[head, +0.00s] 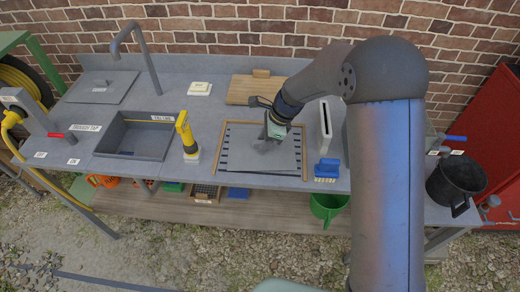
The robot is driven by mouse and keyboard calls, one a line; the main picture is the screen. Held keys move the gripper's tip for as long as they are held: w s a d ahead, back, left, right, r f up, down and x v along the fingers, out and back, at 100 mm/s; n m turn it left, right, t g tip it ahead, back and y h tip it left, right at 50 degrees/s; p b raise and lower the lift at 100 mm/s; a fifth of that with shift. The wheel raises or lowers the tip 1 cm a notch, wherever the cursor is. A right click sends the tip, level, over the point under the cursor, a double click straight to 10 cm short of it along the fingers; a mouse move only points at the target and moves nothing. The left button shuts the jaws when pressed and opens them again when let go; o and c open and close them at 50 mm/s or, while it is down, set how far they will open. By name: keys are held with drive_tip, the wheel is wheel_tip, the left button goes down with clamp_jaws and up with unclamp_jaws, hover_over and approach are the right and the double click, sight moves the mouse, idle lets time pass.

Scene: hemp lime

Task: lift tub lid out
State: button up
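My gripper (271,140) points down over a wood-framed opening (222,146) near the middle of the grey bench. Grey slatted panels (245,158) lie inside this frame, and the fingertips are close above or at them; I cannot tell if they touch. The fingers are small and dark, so I cannot tell whether they are open or shut, or holding anything. A flat grey square lid (112,92) with a small raised handle lies at the back left of the bench. No label shows which of these is the tub lid.
A sunken basin (140,140) and an arched tap (146,58) are on the left. A yellow-handled tool (186,132) stands beside the frame. A blue brush (327,169) and an upright white piece (325,125) are right of it. A wooden board (247,90) lies behind.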

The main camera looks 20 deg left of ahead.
clamp_jaws()
drive_tip(key=shift+r+p, duration=0.8)
drive_tip(key=shift+r, duration=0.15)
drive_tip(key=shift+r+p, duration=1.35)
drive_tip(key=shift+r, duration=0.3)
